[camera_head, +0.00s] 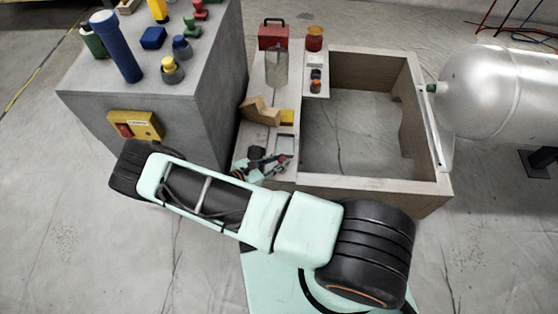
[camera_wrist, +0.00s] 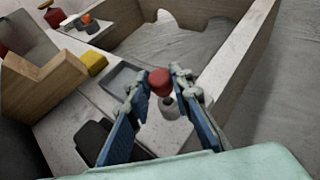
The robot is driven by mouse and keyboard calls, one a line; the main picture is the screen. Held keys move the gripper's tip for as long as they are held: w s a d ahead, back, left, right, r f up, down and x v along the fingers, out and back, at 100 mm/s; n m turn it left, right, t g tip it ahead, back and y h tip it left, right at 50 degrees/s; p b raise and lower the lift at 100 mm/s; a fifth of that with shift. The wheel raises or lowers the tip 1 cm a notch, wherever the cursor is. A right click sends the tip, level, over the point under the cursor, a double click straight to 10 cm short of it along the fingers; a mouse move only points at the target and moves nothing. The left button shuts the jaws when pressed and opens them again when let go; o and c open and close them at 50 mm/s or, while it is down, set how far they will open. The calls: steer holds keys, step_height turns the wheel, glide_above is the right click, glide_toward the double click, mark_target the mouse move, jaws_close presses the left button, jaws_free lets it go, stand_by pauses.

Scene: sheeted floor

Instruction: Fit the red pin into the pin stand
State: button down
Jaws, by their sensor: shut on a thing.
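The red pin (camera_wrist: 159,82) is between the fingertips of my gripper (camera_wrist: 157,86) in the wrist view, with its rounded red end showing. My gripper's blue-backed fingers are shut on it. A small grey cylinder with a dark opening (camera_wrist: 171,108) shows just below the red end. It may be the pin stand; I cannot tell whether the pin touches it. In the head view, my gripper (camera_head: 270,168) is low over the near end of the pale bench strip, and the pin is too small and covered there to make out well.
An angled wooden block (camera_head: 260,110), a yellow block (camera_head: 287,117) and a shallow grey tray (camera_head: 284,144) lie close by. A black object (camera_wrist: 95,142) lies left of my fingers. A wooden-walled frame (camera_head: 375,185) stands to the right. A grey block (camera_head: 150,85) holds several coloured pieces.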

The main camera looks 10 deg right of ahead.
steer(key=shift+f+b, duration=1.05)
steer(key=shift+f, duration=0.2)
steer(key=c, duration=1.7)
jaws_free()
steer(key=shift+o, duration=0.2)
steer(key=v, duration=1.2)
